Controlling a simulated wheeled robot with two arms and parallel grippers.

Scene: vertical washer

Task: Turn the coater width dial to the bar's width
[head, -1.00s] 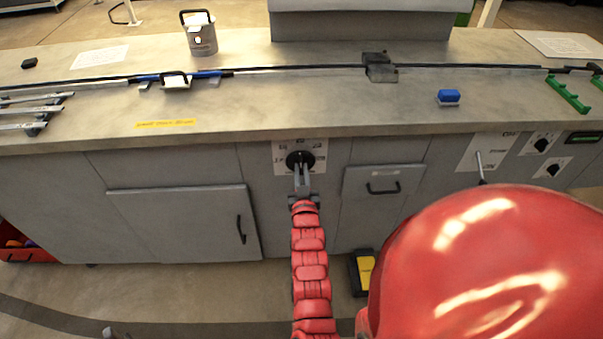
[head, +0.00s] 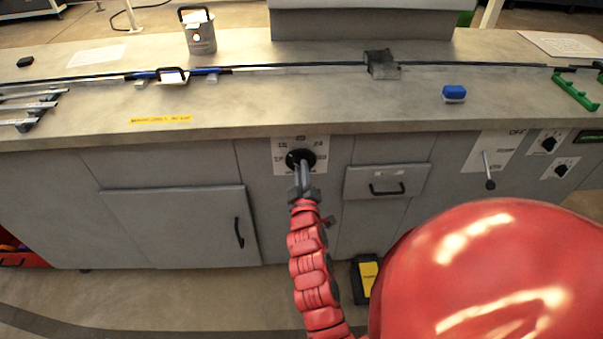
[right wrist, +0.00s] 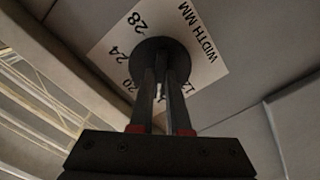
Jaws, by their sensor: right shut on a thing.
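The width dial (head: 293,159) is a round black knob on a white scale plate (head: 318,145) on the bench front. In the right wrist view, the dial (right wrist: 160,45) has "WIDTH MM" and numbers including 20, 24 and 28 around it; others are partly hidden. My right gripper (head: 303,170) is shut on the dial's grip, its fingers (right wrist: 160,75) covering the pointer, so I cannot tell the setting. A long thin dark bar (head: 300,67) lies along the bench top, through a dark block (head: 381,64). My left gripper is out of view.
A yellow label strip (head: 160,120) lies on the bench, its text too small to read. A drawer (head: 386,182) and a lever (head: 488,172) are right of the dial. A blue-topped block (head: 454,93) and a grey can (head: 199,35) stand on the bench.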

